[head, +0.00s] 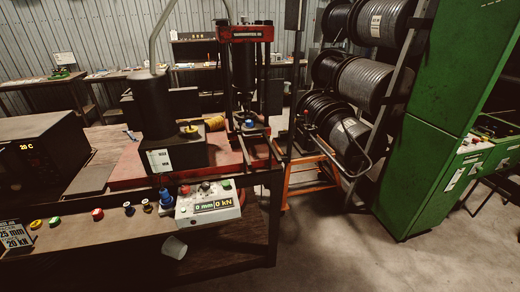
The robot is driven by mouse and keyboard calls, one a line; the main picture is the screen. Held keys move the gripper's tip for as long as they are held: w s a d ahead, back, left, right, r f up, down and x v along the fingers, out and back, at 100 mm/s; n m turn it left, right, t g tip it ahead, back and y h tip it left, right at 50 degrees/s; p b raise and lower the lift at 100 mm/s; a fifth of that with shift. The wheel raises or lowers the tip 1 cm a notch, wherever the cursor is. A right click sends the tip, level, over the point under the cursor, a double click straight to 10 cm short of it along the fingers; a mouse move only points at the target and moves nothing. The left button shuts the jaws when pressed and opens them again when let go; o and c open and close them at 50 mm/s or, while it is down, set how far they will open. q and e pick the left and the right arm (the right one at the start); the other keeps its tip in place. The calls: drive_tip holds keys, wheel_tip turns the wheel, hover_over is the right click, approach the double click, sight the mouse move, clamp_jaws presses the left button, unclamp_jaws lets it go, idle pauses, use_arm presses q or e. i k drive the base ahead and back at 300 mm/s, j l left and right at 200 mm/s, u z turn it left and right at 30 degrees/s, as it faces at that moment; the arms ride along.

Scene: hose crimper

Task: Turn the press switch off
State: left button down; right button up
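The press (243,75) stands on the workbench with a red head frame and dark columns. Its pale control box (222,214) sits at the bench's front edge, with a display reading 0 mm and 0 kN. Small controls are on the top of the box: a red one (185,190) at the left, a dark one in the middle and a green one (227,184) at the right. I cannot tell which of them is the press switch, or its position. Neither of my grippers is in view.
A blue-topped fitting (166,199) stands left of the control box. Several small coloured pieces line the bench front. A dark box reading 20 C (45,150) is at the left. Hose reels (370,82) and a green cabinet (430,130) stand right. The floor at front right is clear.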

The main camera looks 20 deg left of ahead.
sight(184, 190)
drive_tip(key=u, duration=1.35)
drive_tip(key=k+j+z, duration=0.1)
drive_tip(key=j+z, duration=0.25)
drive_tip(key=z, duration=0.15)
